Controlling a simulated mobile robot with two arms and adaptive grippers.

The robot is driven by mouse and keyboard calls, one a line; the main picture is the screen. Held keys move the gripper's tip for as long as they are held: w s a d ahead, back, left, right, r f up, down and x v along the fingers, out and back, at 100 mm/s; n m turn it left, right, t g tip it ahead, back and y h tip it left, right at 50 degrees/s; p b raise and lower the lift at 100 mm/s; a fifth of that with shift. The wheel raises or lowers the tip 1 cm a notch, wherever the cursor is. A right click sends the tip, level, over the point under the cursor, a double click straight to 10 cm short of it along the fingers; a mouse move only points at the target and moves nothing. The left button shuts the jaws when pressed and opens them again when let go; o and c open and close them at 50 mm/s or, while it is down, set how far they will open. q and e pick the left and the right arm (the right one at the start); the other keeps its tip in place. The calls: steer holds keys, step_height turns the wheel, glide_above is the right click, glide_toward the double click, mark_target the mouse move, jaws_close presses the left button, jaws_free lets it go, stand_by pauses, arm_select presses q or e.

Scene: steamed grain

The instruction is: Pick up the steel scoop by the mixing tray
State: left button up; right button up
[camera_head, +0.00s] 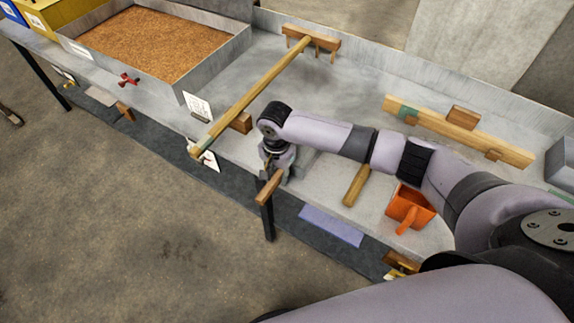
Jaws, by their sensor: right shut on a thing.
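My right gripper (274,166) points down at the front edge of the grey metal bench and is shut on what looks like the steel scoop. A wooden handle (270,187) sticks out below and in front of the fingers, over the bench edge. A grey metal part (304,160), probably the scoop's bowl, shows just right of the gripper, partly hidden by my right arm. I cannot tell whether the scoop touches the bench. The wide metal tray (215,74) full of brown grain stands at the upper left. My left gripper is out of view.
A long wooden rake (262,83) lies across the bench left of my right gripper. An orange scoop (408,208), a loose wooden handle (356,186) and a wooden bar (468,134) lie to the right. Small cards (197,106) stand along the front.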

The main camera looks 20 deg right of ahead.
jaws_close()
stand_by(0.5)
steer(key=shift+w+r, duration=0.1)
steer(key=shift+r, duration=0.35)
step_height(320, 180, up, 19)
steer(key=shift+r, duration=0.1)
stand_by(0.6)
stand_by(0.4)
